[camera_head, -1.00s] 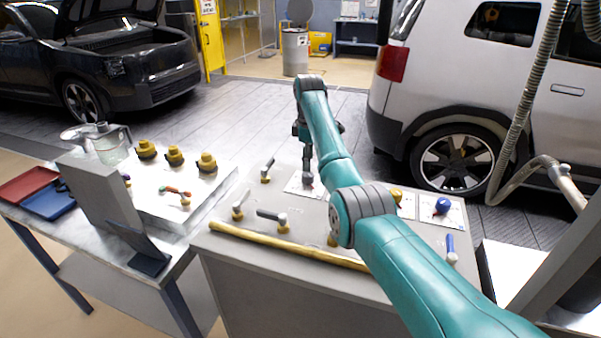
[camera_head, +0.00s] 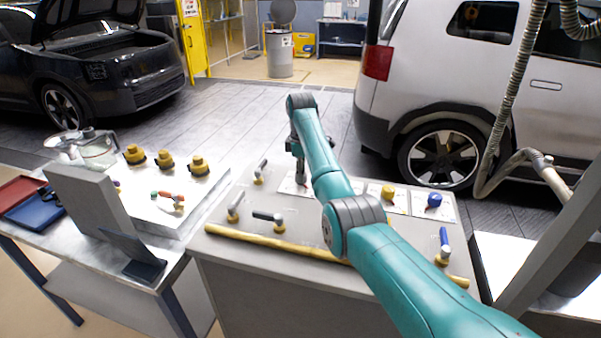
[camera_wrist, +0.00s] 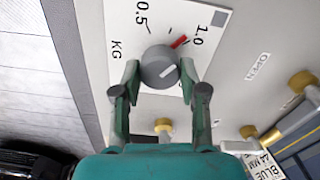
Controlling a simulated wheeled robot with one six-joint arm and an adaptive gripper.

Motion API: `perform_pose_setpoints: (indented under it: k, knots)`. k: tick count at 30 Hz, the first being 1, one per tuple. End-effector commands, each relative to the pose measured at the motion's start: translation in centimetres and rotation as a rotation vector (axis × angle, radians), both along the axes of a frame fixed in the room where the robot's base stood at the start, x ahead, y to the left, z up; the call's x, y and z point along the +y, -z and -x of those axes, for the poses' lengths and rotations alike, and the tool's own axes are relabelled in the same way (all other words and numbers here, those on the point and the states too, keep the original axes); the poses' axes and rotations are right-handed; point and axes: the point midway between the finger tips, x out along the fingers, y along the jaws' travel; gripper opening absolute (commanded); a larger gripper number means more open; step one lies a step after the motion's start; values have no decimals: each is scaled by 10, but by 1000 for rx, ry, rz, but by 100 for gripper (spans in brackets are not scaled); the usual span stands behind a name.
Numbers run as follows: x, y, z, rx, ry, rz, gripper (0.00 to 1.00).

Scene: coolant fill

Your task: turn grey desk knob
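The grey knob (camera_wrist: 158,68) is a round dial with a pale pointer line on its face. It sits on a white scale card (camera_wrist: 207,18) marked 0.5, 1.0 and KG. A red mark (camera_wrist: 180,41) lies beside the 1.0, and the pointer line is not in line with it. My gripper (camera_wrist: 160,66) has one finger on each side of the knob, and I see no clear gap between fingers and knob. In the head view my gripper (camera_head: 299,178) points down at the desk's far edge, where the arm partly hides the card.
The desk also has a yellow knob (camera_head: 388,191), a blue knob (camera_head: 434,200), a blue-handled valve (camera_head: 444,243) and several grey levers. A yellow bar (camera_head: 270,245) runs along the front edge. A side table (camera_head: 190,262) stands at left; a white car (camera_head: 480,75) is behind.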

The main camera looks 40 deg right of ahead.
Motion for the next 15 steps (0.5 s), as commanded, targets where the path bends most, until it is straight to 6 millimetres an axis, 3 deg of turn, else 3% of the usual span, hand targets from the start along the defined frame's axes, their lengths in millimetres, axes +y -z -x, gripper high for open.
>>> perform_pose_setpoints:
  k: [15]
  knots:
    - [0, 0, 0, 0, 145, 0, 8]
